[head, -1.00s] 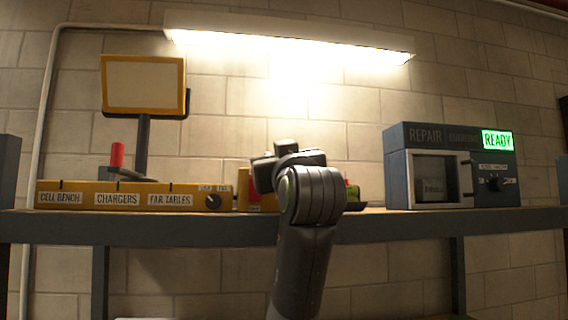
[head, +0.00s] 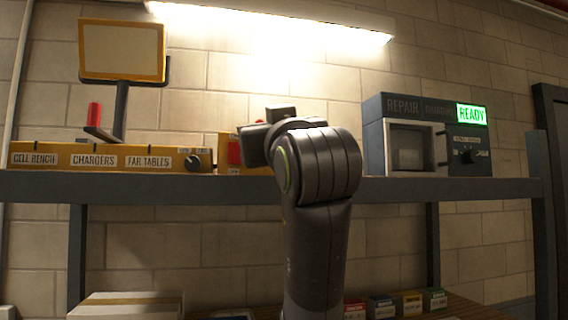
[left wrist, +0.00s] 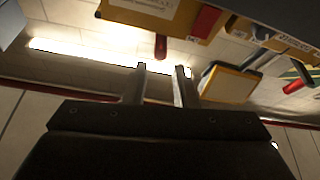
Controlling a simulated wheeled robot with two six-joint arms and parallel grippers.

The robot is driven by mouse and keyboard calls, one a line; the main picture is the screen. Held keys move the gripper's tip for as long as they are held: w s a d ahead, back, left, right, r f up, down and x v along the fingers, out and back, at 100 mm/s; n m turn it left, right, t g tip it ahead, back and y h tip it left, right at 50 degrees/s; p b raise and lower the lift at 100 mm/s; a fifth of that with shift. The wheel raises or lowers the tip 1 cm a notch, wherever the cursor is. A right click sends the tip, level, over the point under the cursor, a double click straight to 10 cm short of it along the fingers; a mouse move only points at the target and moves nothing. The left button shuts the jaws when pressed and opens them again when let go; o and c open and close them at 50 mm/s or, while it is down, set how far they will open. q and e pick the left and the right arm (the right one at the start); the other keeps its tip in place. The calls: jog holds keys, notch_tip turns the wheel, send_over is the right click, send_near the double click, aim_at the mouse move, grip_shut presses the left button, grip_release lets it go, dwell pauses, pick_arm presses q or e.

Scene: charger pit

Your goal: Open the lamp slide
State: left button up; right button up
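I cannot make out a part clearly marked as the lamp slide. A long yellow panel (head: 60,155) lies on the shelf at the left, with labels and a dark knob (head: 194,163). A smaller yellow box with a red part (head: 234,153) stands right of it, partly hidden by my arm. In the left wrist view, seen upside down, a yellow box (left wrist: 185,20) has a red peg (left wrist: 160,46) sticking out. My left gripper (left wrist: 162,68) has its fingers apart and nothing between them. In the head view its fingertips are not clearly seen. My right gripper is not in view.
A lit lamp (head: 270,22) hangs on the wall above the shelf (head: 130,187). A yellow-framed screen (head: 122,50) and a red cylinder (head: 94,115) stand at the left. A grey repair unit reading READY (head: 400,105) stands at the right. Small boxes and a carton (head: 125,307) sit below.

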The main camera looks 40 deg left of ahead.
pick_arm(q)
jog(key=b+v, duration=0.3)
jog(key=v, duration=0.6)
jog(key=shift+b, duration=0.35)
